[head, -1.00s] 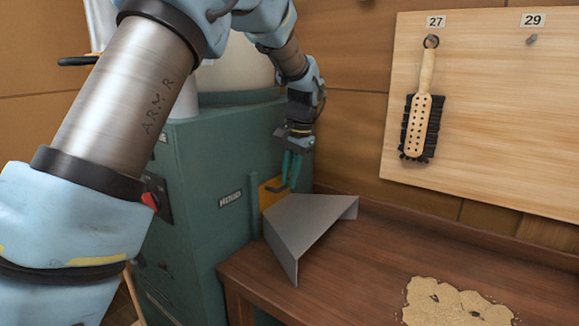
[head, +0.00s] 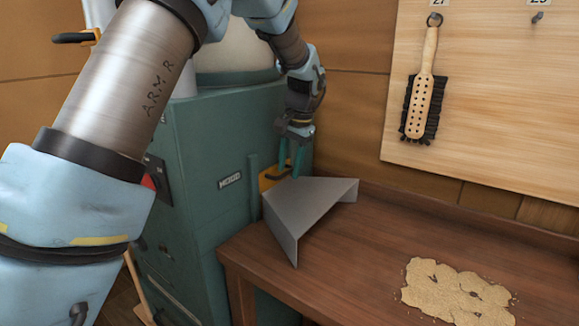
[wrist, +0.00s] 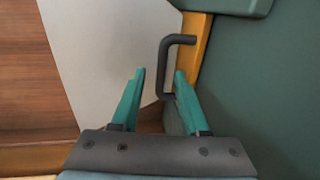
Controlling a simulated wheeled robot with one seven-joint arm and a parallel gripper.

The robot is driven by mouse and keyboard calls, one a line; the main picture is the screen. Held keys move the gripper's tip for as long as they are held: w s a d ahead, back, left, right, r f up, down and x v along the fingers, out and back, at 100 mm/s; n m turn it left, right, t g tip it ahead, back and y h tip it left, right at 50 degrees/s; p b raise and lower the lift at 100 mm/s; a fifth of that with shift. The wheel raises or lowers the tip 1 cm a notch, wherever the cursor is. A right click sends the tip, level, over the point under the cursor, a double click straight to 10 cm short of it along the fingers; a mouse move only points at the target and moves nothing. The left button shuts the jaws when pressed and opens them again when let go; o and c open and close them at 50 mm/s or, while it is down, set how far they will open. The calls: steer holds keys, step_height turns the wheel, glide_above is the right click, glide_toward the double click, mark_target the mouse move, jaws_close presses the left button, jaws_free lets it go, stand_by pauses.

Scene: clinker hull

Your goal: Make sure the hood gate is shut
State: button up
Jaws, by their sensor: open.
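The hood gate is a yellow plate (head: 267,178) with a dark handle, set in the side of the green cabinet marked HOOD (head: 200,205), just above and behind a grey angled sheet. In the wrist view the yellow plate (wrist: 195,42) stands beside the green wall, and its dark bent handle (wrist: 161,68) shows clearly. My gripper (head: 292,168) points down at the handle. In the wrist view its teal fingers (wrist: 160,74) are open, one on each side of the handle, with no clear contact. The lower part of the plate is hidden.
The grey angled sheet (head: 311,208) rests on the wooden bench (head: 350,265), close to my gripper. A patch of sawdust-like material (head: 455,288) lies on the bench. A brush (head: 423,100) hangs on a pegboard (head: 490,90) at the right. Bench between them is clear.

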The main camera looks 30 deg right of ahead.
step_height(320, 180, up, 10)
steer(key=s+d+b, duration=0.1)
steer(key=s, duration=0.1)
steer(key=shift+r+b, duration=0.25)
steer(key=shift+b, duration=0.05)
stand_by(0.4)
